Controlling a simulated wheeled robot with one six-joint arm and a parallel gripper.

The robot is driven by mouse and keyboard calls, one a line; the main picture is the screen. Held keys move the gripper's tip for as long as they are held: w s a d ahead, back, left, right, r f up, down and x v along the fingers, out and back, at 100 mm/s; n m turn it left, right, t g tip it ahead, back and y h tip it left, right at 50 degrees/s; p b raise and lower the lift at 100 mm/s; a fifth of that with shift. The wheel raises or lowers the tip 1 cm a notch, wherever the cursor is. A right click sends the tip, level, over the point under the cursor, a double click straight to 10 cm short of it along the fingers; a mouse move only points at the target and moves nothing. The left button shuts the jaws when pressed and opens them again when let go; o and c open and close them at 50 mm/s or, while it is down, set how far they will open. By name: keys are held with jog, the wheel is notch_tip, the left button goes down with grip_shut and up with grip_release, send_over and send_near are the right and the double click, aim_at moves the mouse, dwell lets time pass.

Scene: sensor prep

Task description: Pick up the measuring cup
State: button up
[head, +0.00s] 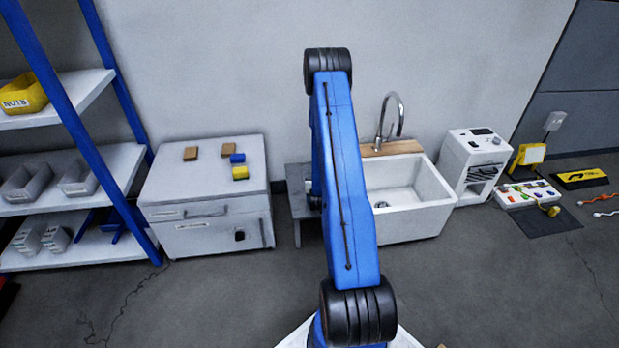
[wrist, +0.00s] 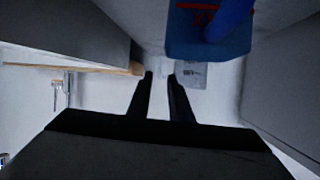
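I cannot make out the measuring cup for sure in either view. My gripper (wrist: 161,75) points forward in the wrist view, its two dark fingers apart with a clear gap between them. A faint pale shape shows just beyond the fingertips, too blurred to name. A small grey piece with a dark mark (wrist: 192,76) lies just right of the fingertips. In the head view my blue arm hides the gripper and most of a low grey stand (head: 299,205) between the cabinet and the sink.
A white sink (head: 425,212) with a tap (head: 390,122) and wooden board (head: 392,148) stands right of my arm. A grey cabinet (head: 205,213) stands left, with small blocks on top. A shelf rack (head: 80,205) is further left. A white machine (head: 474,165) stands right. Front floor is open.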

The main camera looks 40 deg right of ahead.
jog(key=shift+w+d+f, duration=0.2)
jog(key=shift+w+d, duration=0.2)
jog(key=shift+w+d+f, duration=1.5)
jog(key=shift+w+f, duration=0.05)
jog(key=shift+f, duration=0.05)
grip_shut()
